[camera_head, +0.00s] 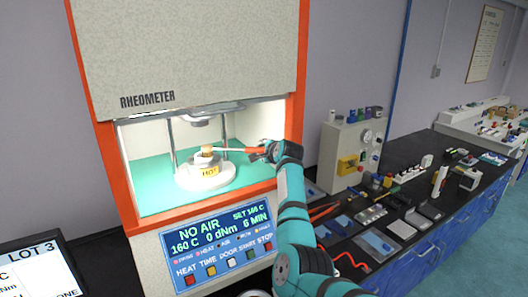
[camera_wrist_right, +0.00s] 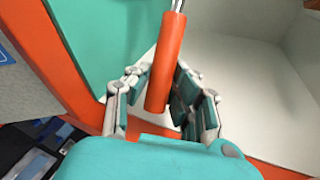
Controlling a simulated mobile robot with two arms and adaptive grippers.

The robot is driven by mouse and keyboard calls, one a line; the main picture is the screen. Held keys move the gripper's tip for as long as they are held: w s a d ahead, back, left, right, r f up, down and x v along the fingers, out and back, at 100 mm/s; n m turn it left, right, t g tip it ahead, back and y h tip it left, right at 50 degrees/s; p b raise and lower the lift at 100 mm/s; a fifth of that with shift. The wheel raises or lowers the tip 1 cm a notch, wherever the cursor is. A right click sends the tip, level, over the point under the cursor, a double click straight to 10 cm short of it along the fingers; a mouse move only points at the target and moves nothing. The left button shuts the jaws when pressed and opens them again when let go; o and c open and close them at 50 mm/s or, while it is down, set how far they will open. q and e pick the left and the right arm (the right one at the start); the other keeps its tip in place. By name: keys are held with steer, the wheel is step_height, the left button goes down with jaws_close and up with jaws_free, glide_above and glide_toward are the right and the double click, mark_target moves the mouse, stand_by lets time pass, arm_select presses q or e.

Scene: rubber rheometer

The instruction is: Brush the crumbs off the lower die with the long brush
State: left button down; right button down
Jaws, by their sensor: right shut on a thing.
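The long brush (camera_head: 238,150) has an orange handle and a thin metal shaft, and it reaches left into the open rheometer chamber. Its tan head (camera_head: 207,150) is over the top of the lower die (camera_head: 206,175), a white round block with a yellow HOT label. I cannot tell whether the bristles touch the die, and crumbs are too small to make out. My right gripper (camera_head: 265,152) is shut on the handle at the chamber's right side. The orange handle (camera_wrist_right: 166,65) shows between the fingers (camera_wrist_right: 160,92) in the right wrist view. My left gripper is out of view.
The upper die (camera_head: 201,121) hangs above the lower die, with metal posts (camera_head: 171,145) beside it. The orange chamber frame (camera_head: 122,175) bounds the opening. A control panel (camera_head: 222,246) reading NO AIR is below. The dark bench (camera_head: 425,205) at right is cluttered.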

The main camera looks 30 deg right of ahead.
steer(key=shift+r, duration=0.1)
steer(key=shift+r, duration=0.8)
steer(key=shift+s+r, duration=0.1)
steer(key=shift+r, duration=0.05)
steer(key=s+a, duration=0.1)
steer(key=s, duration=1.8)
steer(key=shift+s+a, duration=0.25)
steer(key=shift+s, duration=0.15)
